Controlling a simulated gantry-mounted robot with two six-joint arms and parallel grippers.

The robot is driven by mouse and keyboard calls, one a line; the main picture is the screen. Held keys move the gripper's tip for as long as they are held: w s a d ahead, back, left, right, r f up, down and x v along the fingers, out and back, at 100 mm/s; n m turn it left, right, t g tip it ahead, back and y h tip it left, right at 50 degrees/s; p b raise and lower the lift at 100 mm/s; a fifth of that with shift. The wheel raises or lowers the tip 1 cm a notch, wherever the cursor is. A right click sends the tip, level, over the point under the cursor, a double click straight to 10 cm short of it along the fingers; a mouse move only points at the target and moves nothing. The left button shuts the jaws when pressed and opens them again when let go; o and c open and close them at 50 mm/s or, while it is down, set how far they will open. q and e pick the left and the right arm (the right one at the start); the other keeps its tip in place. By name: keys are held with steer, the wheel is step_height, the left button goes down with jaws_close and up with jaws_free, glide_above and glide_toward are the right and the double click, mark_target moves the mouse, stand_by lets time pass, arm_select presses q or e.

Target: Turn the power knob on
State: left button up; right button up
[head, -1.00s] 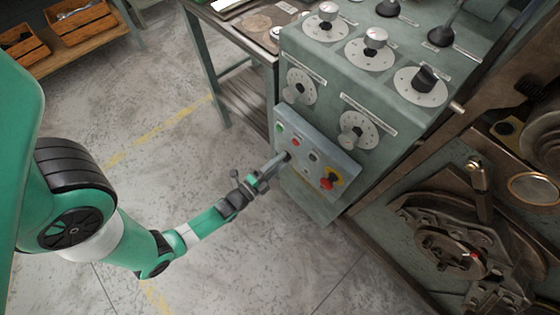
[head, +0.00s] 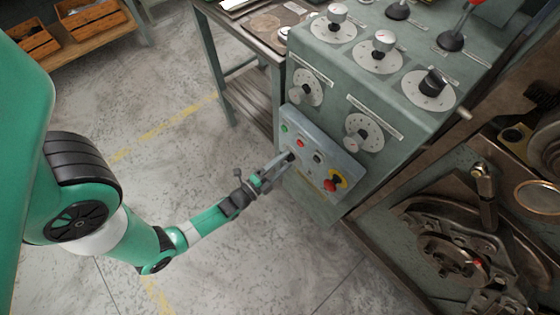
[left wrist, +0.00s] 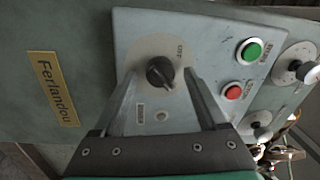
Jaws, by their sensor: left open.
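The power knob (left wrist: 160,72) is a black rotary knob on a pale round dial, on the grey control panel (left wrist: 205,32). Its pointer mark is hard to read. In the head view the knob (head: 291,156) is small and partly covered by the fingertips. My left gripper (left wrist: 160,80) is open, with one finger on each side of the knob. The fingertips are close to the dial; I cannot tell whether they touch the knob. The left gripper (head: 283,162) also shows at the panel's lower left edge in the head view. My right gripper is out of view.
A green button (left wrist: 252,50) and a red button (left wrist: 233,91) sit beside the knob. A red emergency stop (head: 334,184) is on the panel's right end. Larger dials (head: 363,132) are on the cabinet above. Coiler machinery (head: 450,250) stands at right. Floor at left is clear.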

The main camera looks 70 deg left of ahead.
arm_select(q)
steer(key=p+v, duration=0.2)
steer(key=v, duration=0.9)
steer(key=shift+s, duration=0.25)
steer(key=shift+d, duration=0.1)
